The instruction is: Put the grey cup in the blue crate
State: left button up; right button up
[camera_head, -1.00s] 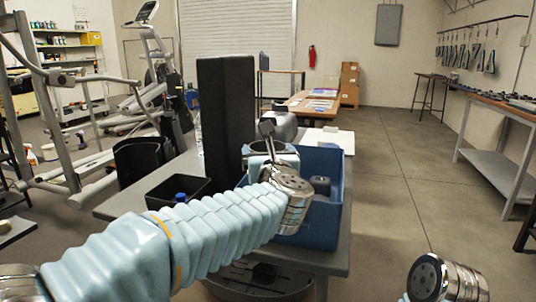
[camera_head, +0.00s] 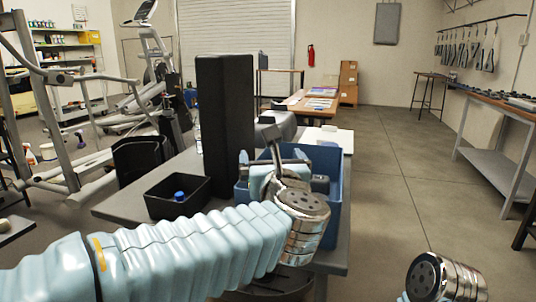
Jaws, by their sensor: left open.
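The blue crate (camera_head: 332,205) stands on the right end of the grey table, partly hidden by my left wrist. My left gripper (camera_head: 270,162) is over the crate's left part, beyond the silver wrist joint. It is open; its fingers are partly hidden by my wrist. A small grey-blue rounded item (camera_head: 320,184) shows inside the crate, to the right of my gripper; it may be the grey cup, but I cannot tell for sure. No other grey cup is clearly visible. Only the silver wrist of my right arm shows at the lower right; its gripper is out of view.
A tall black block (camera_head: 225,125) stands on the table left of the crate. A black bin (camera_head: 178,196) with a blue-capped item (camera_head: 179,196) sits left of it. A silver-grey object (camera_head: 281,124) is behind my gripper. The floor to the right is clear.

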pick_arm(q)
jog(key=shift+s+d, duration=0.15)
jog(key=shift+s, duration=1.05)
jog(key=shift+s+d, duration=0.1)
jog(key=shift+s, duration=1.05)
